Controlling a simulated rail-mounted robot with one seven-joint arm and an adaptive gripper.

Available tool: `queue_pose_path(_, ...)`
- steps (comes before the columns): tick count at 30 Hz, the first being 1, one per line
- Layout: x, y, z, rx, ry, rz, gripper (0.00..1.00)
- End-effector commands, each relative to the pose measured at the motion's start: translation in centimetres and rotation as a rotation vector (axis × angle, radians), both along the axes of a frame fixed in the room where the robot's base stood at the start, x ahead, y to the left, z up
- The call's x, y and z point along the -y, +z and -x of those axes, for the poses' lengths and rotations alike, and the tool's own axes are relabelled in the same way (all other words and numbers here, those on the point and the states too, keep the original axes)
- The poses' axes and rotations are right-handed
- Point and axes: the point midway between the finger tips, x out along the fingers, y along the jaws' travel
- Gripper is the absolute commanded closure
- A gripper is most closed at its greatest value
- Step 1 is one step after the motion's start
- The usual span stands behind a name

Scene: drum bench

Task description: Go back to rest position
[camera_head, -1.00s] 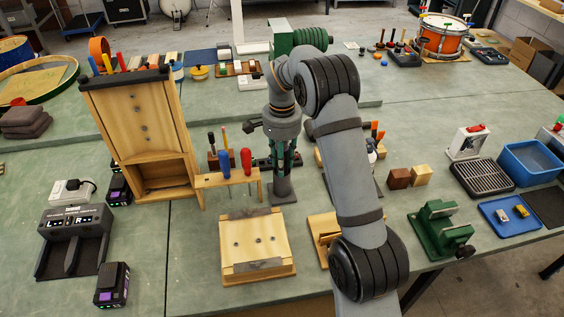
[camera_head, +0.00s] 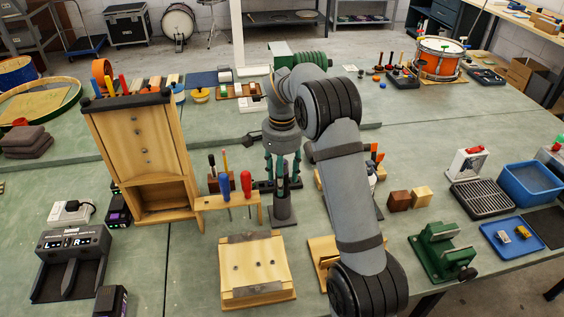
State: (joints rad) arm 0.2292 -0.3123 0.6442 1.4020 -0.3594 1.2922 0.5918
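My gripper (camera_head: 283,172) is in the camera_head view near the middle of the bench, at the end of my grey arm. It points down in front of a dark upright post on a square base (camera_head: 282,211). Its fingers are small and partly mixed with the dark and green parts behind, so their opening is unclear. I see nothing clearly held. My arm reaches from the lower right up to a bent elbow and down to the wrist. It hides part of the bench behind it.
A tall wooden cabinet (camera_head: 125,138) and a wooden tool rack (camera_head: 211,204) stand left of my gripper. A wooden block with metal strips (camera_head: 256,272) lies in front. A green vise (camera_head: 440,250), a blue bin (camera_head: 530,183) and a blue tray (camera_head: 528,247) are at right.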

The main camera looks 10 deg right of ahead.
Motion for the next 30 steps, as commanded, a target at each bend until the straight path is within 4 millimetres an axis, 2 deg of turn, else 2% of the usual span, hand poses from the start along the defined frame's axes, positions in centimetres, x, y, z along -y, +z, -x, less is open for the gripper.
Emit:
queue_pose_path(1,0.0,1.3,-0.2,0.008,0.0,0.0,0.5)
queue_pose_path(6,0.0,4.9,-0.2,0.006,-0.001,0.0,0.5)
queue_pose_path(12,0.0,8.0,-0.1,0.004,-0.001,0.0,0.5)
queue_pose_path(18,0.0,9.0,0.0,0.001,0.0,-0.001,0.5)
queue_pose_path(30,0.0,9.1,0.0,0.001,0.0,-0.001,0.5)
